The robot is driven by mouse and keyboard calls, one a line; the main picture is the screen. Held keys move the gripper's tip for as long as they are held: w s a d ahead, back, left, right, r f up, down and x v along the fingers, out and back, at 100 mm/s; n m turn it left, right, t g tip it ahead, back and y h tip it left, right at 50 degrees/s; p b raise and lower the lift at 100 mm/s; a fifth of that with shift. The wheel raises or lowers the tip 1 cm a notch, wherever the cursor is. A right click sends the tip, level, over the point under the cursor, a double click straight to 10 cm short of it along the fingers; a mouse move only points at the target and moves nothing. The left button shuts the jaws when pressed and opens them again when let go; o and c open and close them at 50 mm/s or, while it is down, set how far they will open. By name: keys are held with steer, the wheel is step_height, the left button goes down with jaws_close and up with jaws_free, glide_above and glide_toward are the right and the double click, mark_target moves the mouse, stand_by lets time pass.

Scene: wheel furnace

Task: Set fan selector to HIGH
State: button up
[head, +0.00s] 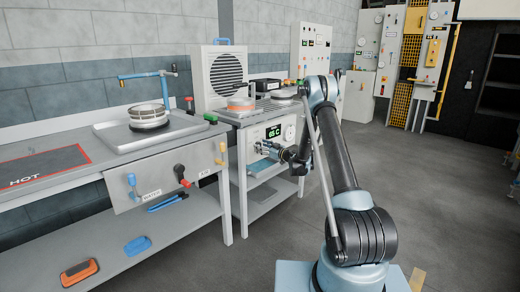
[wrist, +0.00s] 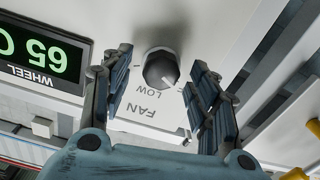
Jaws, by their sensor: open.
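The fan selector (wrist: 161,69) is a dark round knob with a grey rim on a pale panel, seen in the wrist view above the upside-down words FAN and LOW. Another partly hidden marking lies beside the right finger. My gripper (wrist: 163,62) is open, one finger on each side of the knob, with gaps showing between fingers and knob. In the head view my gripper (head: 265,149) is in front of the bench's control panel, below the green 65 C display (head: 273,132).
In the wrist view, the WHEEL display (wrist: 38,58) is left of the left finger. In the head view, a sink bench (head: 60,200) with valve handles stands at left, and a louvred box (head: 226,75) stands behind. The floor at right is clear.

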steer(key=shift+w+a, duration=0.35)
steer(key=shift+a, duration=0.1)
